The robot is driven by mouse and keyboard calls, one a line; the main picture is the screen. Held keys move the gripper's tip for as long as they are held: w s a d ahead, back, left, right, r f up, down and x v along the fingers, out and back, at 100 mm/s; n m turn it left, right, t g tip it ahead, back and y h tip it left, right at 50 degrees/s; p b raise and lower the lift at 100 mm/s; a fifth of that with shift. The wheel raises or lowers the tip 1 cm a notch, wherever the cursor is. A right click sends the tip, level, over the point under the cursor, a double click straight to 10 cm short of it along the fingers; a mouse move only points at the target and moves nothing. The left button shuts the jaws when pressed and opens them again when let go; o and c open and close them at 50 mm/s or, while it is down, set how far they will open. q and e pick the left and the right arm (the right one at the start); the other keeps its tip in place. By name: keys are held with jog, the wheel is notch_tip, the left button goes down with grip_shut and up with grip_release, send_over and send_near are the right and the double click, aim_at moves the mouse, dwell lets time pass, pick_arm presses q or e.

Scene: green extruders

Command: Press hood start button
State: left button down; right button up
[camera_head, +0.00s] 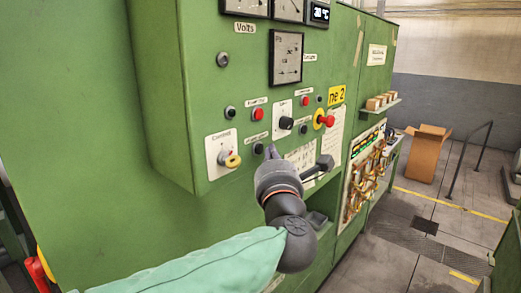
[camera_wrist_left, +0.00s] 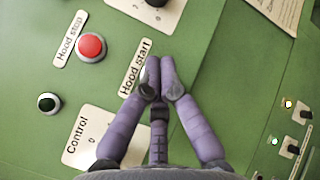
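A green panel carries the hood buttons. The "Hood start" label (camera_wrist_left: 136,67) lies flat on it, close beside my left gripper's fingertips (camera_wrist_left: 160,78) in the left wrist view. The start button is mostly or wholly hidden by the fingertips there; in the head view a small dark button (camera_head: 257,148) shows just left of the purple fingertips (camera_head: 271,151). The left fingers are together and hold nothing visible. I cannot tell whether they touch the button. The red stop button (camera_wrist_left: 91,47) sits beside its "Hood stop" label (camera_wrist_left: 68,38). My right gripper is out of view.
A black button (camera_wrist_left: 48,103) and the "Control" plate (camera_wrist_left: 95,140) with a yellow-ringed switch (camera_head: 232,160) are nearby. A red knob (camera_head: 327,121) and a black handle (camera_head: 322,165) stick out to the right. A cardboard box (camera_head: 427,152) stands on the floor beyond.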

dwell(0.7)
pick_arm(q)
jog(key=shift+w+a+b, duration=0.25)
jog(key=shift+a+b, duration=0.1)
jog(key=shift+w+a, duration=0.2)
jog(key=shift+a, duration=0.1)
dwell(0.7)
jog(key=shift+d, duration=0.1)
jog(key=shift+s+d+b, duration=0.4)
jog(key=shift+s+d, duration=0.05)
jog(key=shift+d, duration=0.1)
dwell(0.4)
jog(key=s+d, duration=0.1)
jog(key=d, duration=0.1)
jog(key=s+d, duration=0.2)
dwell(0.4)
